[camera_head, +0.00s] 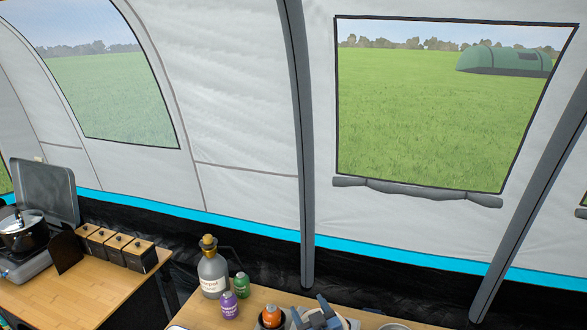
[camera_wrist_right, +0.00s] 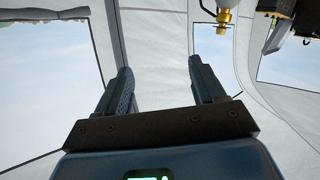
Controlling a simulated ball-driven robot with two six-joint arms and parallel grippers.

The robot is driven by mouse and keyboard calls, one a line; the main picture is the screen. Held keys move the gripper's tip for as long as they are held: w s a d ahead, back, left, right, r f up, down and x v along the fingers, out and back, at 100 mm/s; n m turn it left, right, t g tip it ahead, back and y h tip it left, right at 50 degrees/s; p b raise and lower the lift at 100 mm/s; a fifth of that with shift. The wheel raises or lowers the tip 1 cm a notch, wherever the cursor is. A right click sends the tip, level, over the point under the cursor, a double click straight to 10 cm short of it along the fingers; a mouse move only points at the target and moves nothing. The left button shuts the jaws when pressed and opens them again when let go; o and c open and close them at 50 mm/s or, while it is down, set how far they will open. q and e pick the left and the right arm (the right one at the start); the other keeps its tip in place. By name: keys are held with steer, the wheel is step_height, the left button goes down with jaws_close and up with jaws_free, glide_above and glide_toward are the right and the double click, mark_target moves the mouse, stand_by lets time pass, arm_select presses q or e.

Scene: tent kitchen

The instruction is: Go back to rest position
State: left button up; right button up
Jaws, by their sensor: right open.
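My right gripper (camera_head: 318,314) shows at the bottom edge of the head view, in front of the near table (camera_head: 262,297). Its two dark blue fingers stand apart. In the right wrist view the gripper (camera_wrist_right: 160,85) is open with nothing between its fingers; pale tent wall lies behind it. My left gripper is in neither view.
On the near table stand a grey bottle (camera_head: 213,275), a green jar (camera_head: 242,284), a purple jar (camera_head: 229,304) and an orange-topped jar (camera_head: 271,317) close to my right gripper. Another table (camera_head: 92,290) at left bears wooden boxes (camera_head: 120,249) and a pot (camera_head: 24,234) on a stove.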

steer(key=s+d+m+t+h+b, duration=0.1)
steer(key=s+d+m+t, duration=0.15)
steer(key=s+d, duration=0.7)
steer(key=s+d+m+t+h+b, duration=0.2)
steer(key=s+d+t, duration=0.15)
steer(key=s, duration=1.05)
steer(key=s+d+f+g, duration=0.1)
steer(key=s+f, duration=0.1)
steer(key=s, duration=0.2)
steer(key=s+d+f+m+g+h, duration=0.1)
steer(key=s+d, duration=0.1)
steer(key=s, duration=0.1)
steer(key=s+d+f+g+h+b, duration=0.1)
steer(key=s+f, duration=0.1)
steer(key=s, duration=0.2)
steer(key=shift+s+d+f, duration=0.25)
steer(key=shift+s+f, duration=0.05)
steer(key=shift+m, duration=0.25)
